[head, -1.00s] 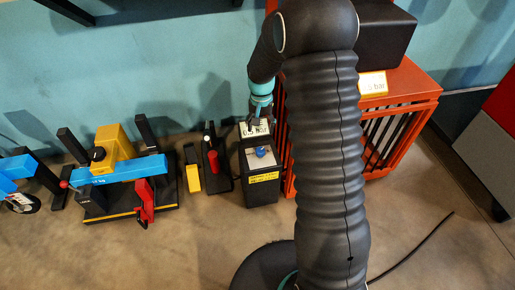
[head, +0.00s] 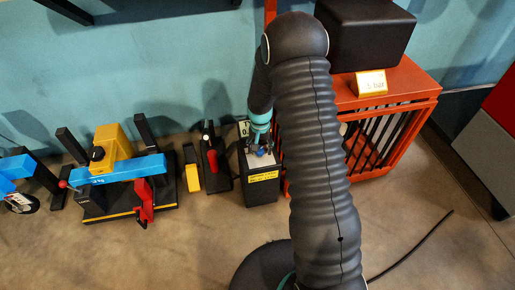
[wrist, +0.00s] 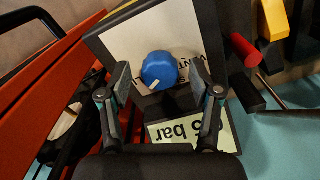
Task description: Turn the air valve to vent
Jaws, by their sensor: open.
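The air valve is a blue knob (wrist: 159,70) with a pale pointer mark, on a white plate on top of a black box (head: 262,190). In the wrist view the pointer points to the lower left, and the lettering on the plate is partly hidden. My gripper (wrist: 160,82) is open, with one finger on each side of the knob and a visible gap at both sides. In the head view my gripper (head: 259,146) is over the box top, and the knob (head: 261,152) is partly covered.
A "bar" display (wrist: 185,132) sits beside the plate. An orange cage (head: 395,115) stands close right of the box. A black stand with a red-handled lever (head: 213,160) stands close left. A blue and yellow fixture (head: 120,170) is farther left.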

